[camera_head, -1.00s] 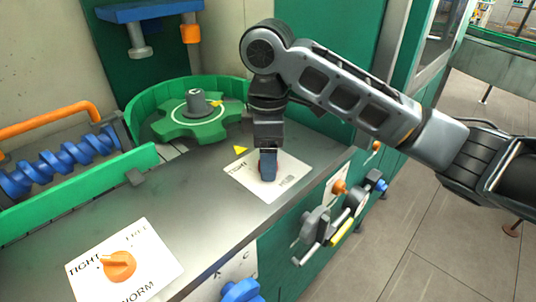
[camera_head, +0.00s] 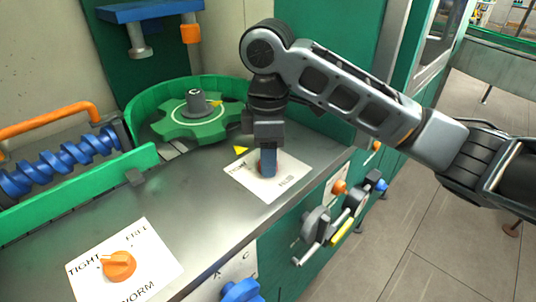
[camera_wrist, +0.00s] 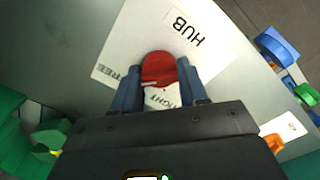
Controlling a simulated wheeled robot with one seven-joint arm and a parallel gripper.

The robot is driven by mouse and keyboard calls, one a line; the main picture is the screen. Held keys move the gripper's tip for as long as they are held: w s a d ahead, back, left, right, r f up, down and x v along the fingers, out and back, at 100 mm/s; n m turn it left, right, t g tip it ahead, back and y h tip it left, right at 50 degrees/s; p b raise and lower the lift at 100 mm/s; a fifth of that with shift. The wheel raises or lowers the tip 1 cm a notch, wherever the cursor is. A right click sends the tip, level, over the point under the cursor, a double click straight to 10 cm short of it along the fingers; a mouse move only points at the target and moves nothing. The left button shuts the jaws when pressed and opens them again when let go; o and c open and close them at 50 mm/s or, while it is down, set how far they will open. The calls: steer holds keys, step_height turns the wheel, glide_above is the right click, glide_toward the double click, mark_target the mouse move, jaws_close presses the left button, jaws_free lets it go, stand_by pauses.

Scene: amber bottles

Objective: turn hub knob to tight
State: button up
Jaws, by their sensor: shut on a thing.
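The hub knob is red and shows in the wrist view (camera_wrist: 158,70), on a white plate (camera_wrist: 125,45) lettered HUB, TIGHT and FREE. My gripper (camera_wrist: 158,85) is over the plate with its blue fingers on either side of the knob, shut on it. In the head view my gripper (camera_head: 268,165) points straight down onto the same plate (camera_head: 285,183), and its fingers hide most of the knob. The knob's pointer lies towards the TIGHT lettering in the wrist view, but I cannot tell its exact alignment.
An orange knob (camera_head: 119,266) sits on another plate marked TIGHT, FREE and WORM at the front left. A green star wheel (camera_head: 195,125) stands behind my gripper. A blue worm screw (camera_head: 62,162) is at the left. Handles and knobs (camera_head: 318,228) stick out from the bench front.

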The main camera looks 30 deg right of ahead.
steer(key=n, duration=0.8)
steer(key=shift+n, duration=0.3)
steer(key=n, duration=0.4)
steer(key=shift+n+b, duration=0.3)
steer(key=n+b, duration=0.1)
steer(key=n, duration=0.3)
steer(key=shift+n, duration=0.3)
steer(key=o, duration=1.1)
steer(key=shift+c, duration=0.2)
steer(key=shift+r, duration=0.1)
